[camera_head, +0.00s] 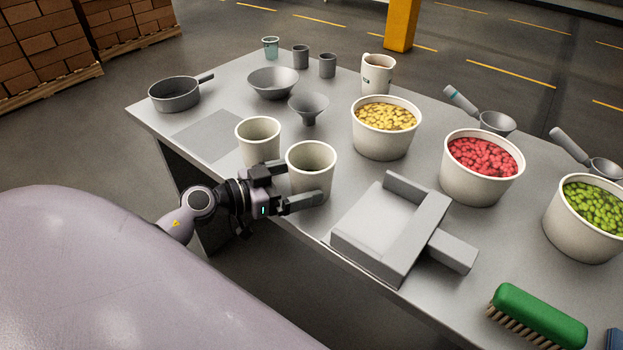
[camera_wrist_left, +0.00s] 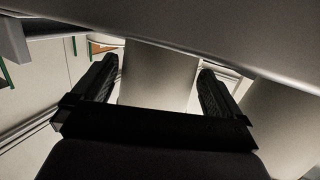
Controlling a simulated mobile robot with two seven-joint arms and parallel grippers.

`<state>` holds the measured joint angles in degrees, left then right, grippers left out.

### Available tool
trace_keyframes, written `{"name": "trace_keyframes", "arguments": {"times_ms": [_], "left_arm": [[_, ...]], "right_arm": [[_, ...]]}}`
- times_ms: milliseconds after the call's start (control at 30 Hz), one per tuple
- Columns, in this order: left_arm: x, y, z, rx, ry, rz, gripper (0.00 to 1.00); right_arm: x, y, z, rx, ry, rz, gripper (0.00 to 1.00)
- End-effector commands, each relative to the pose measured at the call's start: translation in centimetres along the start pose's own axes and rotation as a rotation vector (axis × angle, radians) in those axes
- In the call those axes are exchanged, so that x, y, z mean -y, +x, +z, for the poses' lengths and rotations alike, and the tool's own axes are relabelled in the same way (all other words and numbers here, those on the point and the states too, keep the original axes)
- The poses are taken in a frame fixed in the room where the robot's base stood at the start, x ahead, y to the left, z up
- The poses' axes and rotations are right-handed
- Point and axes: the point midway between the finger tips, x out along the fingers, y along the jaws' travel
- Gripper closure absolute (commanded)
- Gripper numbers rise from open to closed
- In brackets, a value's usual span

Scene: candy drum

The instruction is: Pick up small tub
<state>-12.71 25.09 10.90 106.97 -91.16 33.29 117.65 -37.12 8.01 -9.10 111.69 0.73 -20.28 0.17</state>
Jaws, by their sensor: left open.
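Two small empty cream tubs stand upright near the left front edge of the table. The nearer tub (camera_head: 312,158) is just ahead of my left gripper (camera_head: 303,184); the other tub (camera_head: 258,135) stands behind and to its left. My left gripper is open, reaching in low from the left, with one finger in front of the nearer tub's lower part. In the left wrist view, one tub (camera_wrist_left: 158,75) shows between the fingertips and another (camera_wrist_left: 280,120) outside the right finger. I cannot tell whether a finger touches a tub. My right gripper is not in view.
A grey scale-like tray (camera_head: 375,228) is just right of the tubs. Larger tubs of yellow (camera_head: 383,143), red (camera_head: 478,180) and green candy (camera_head: 580,230) stand farther right. A funnel (camera_head: 308,105), bowl (camera_head: 272,90) and pan (camera_head: 174,98) stand behind. A green brush (camera_head: 540,312) lies front right.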

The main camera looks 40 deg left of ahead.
Motion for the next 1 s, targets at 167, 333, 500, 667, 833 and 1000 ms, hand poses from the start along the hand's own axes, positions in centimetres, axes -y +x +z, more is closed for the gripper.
{"name": "trace_keyframes", "arguments": {"times_ms": [167,333,500,667,833,1000], "left_arm": [[0.0,2.3,0.2,-0.003,-0.001,-0.001,0.0],[0.0,3.2,0.2,-0.001,0.0,-0.001,0.0],[0.0,3.2,0.2,-0.001,0.0,-0.001,0.0],[0.0,3.2,0.2,-0.001,0.0,-0.001,0.36],[0.0,3.2,0.2,-0.002,0.0,-0.001,0.42],[0.0,3.2,0.0,-0.002,0.001,-0.001,0.43]], "right_arm": [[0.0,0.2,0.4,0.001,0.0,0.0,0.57],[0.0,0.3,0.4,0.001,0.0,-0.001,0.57],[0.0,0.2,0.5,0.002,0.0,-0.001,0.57],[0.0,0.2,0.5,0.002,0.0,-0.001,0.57],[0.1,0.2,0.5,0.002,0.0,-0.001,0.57],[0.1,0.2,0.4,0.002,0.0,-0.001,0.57]]}}
